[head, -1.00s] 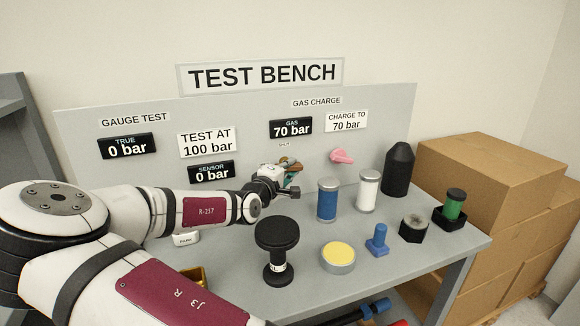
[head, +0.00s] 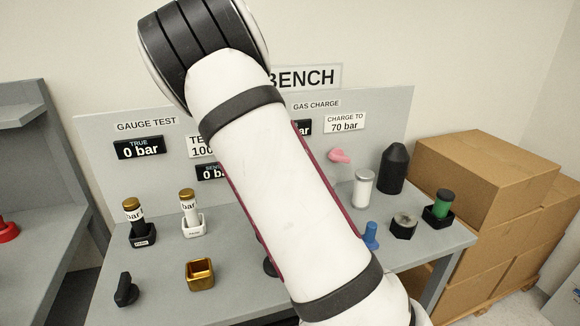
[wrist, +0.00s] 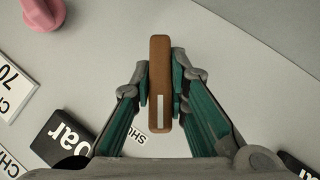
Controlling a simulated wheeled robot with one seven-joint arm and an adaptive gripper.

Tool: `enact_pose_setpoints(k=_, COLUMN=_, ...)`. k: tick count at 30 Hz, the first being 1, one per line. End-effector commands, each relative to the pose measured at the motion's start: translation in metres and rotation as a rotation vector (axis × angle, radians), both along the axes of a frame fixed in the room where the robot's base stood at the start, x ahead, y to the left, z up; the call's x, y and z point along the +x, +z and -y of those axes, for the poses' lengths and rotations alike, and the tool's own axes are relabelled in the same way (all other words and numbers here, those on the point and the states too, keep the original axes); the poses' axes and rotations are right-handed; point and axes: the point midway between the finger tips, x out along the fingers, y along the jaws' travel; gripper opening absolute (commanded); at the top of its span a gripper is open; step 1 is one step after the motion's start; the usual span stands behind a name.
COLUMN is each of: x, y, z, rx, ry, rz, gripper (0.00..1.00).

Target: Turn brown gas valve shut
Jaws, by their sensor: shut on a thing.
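The brown gas valve handle (wrist: 160,58) is a narrow bar with a white stripe at its lower end. It stands upright in the wrist picture. My gripper (wrist: 160,88) is shut on it, with one green-and-grey finger against each long side. The stripe end lies beside a small, partly hidden label (wrist: 134,138) on the grey panel. In the head view my raised arm hides both the valve and my gripper.
A pink knob (head: 340,156) is on the panel right of my arm; it also shows in the wrist view (wrist: 43,12). Cardboard boxes (head: 490,175) are beside the bench.

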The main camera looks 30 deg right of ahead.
Motion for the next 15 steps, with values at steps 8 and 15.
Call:
enact_pose_setpoints(k=8, x=0.0011, y=-0.0008, z=0.0016, rx=0.149, ry=-0.003, rz=0.046, gripper=0.00)
enact_pose_setpoints(k=15, x=0.0009, y=-0.0009, z=0.0019, rx=0.244, ry=-0.003, rz=0.073, gripper=0.00)
